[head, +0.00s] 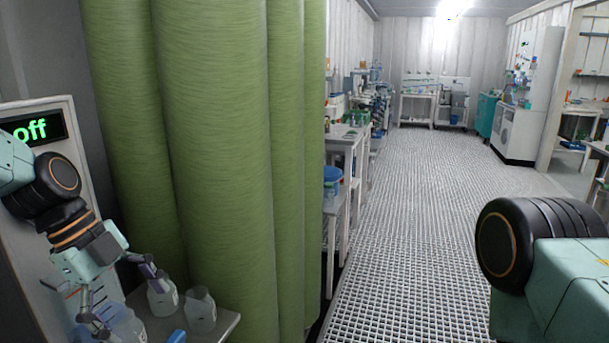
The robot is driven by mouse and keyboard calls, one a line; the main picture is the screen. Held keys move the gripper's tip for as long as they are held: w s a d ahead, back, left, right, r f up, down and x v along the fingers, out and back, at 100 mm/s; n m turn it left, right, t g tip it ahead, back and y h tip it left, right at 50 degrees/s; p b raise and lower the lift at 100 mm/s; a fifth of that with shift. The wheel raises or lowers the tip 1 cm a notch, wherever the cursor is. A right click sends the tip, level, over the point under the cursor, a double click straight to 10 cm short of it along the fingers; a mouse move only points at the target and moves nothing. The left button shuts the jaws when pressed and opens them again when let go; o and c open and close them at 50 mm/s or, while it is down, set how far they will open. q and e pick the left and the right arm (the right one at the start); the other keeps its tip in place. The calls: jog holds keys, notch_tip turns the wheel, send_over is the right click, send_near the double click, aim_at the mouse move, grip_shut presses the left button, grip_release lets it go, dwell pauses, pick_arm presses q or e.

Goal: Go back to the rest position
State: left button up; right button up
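My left gripper (121,292) is at the lower left, in front of the white panel and above a small shelf. Its two fingers are spread apart, one toward the right and one pointing down. Nothing shows held between them. My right arm shows only as a black joint and pale green link at the right edge; its gripper is out of view.
Translucent bottles (201,310) stand on the small shelf (222,325) close to my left gripper. A white panel (30,235) has a display (32,130) reading "off".

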aim_at(166, 340)
pick_arm(q)
jog(key=x, duration=0.8)
jog(key=shift+s+f, duration=0.1)
jog(key=shift+f, duration=0.2)
jog(key=shift+r+p, duration=0.55)
jog(key=shift+r, duration=0.05)
jog(key=shift+w+r+p, duration=0.2)
jog(key=shift+r+p, duration=0.45)
jog(key=shift+p, duration=0.05)
notch_tip(166, 340, up, 7)
jog(key=p, duration=0.4)
jog(key=shift+f+p, duration=0.25)
jog(key=shift+p, duration=0.1)
jog(key=shift+s+r, duration=0.15)
jog(key=shift+r, duration=0.3)
jog(key=shift+f, duration=0.2)
